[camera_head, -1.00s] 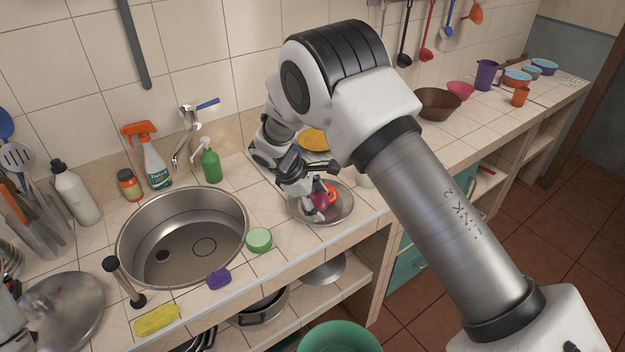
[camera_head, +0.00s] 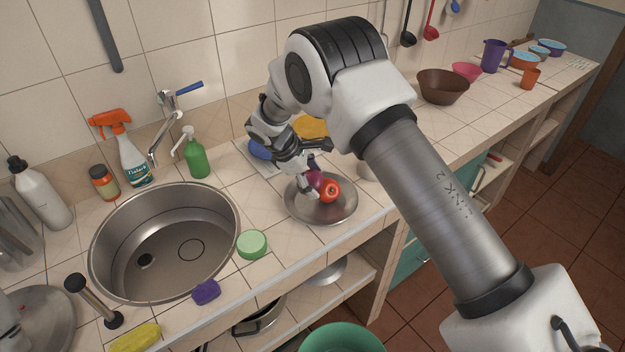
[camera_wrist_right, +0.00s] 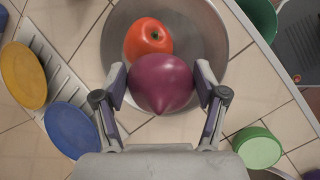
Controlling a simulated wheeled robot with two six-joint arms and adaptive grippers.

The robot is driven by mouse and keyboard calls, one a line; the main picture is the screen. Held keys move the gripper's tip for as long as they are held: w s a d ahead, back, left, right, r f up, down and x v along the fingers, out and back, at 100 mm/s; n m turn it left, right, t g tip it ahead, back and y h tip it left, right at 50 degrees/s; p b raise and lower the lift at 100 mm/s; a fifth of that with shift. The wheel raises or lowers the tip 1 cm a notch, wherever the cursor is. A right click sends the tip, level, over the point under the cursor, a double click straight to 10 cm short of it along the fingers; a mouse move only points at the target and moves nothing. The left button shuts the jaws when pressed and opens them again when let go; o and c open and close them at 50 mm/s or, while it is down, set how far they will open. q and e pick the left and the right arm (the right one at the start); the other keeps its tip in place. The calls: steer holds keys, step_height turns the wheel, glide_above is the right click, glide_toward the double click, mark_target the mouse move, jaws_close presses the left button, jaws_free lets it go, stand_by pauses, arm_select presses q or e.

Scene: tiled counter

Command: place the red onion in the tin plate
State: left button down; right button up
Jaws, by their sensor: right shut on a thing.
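The red onion (camera_head: 315,180) is purple and held between the fingers of my right gripper (camera_head: 313,183), over the back-left part of the tin plate (camera_head: 336,215). In the right wrist view the onion (camera_wrist_right: 162,83) sits between both fingertips and overlaps the plate's near rim. The round metal plate (camera_wrist_right: 225,35) holds a red tomato (camera_head: 330,191), close beside the onion. I cannot tell whether the onion touches the plate or tomato. My left gripper does not show; only a bit of my left arm is at the left edge.
A sink (camera_head: 165,245) lies left of the plate, with a green round container (camera_head: 252,244) between them. A blue plate (camera_wrist_right: 70,130) and a yellow plate (camera_wrist_right: 23,75) stand in a rack behind. The counter's front edge is close to the plate.

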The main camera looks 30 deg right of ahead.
steer(key=shift+s+f, duration=0.1)
steer(key=shift+f, duration=0.25)
steer(key=o, duration=1.3)
steer(key=shift+c, duration=0.2)
steer(key=shift+r, duration=0.1)
steer(key=shift+r, duration=0.35)
steer(key=b+v, duration=0.3)
steer(key=v, duration=0.9)
steer(key=shift+r, duration=0.15)
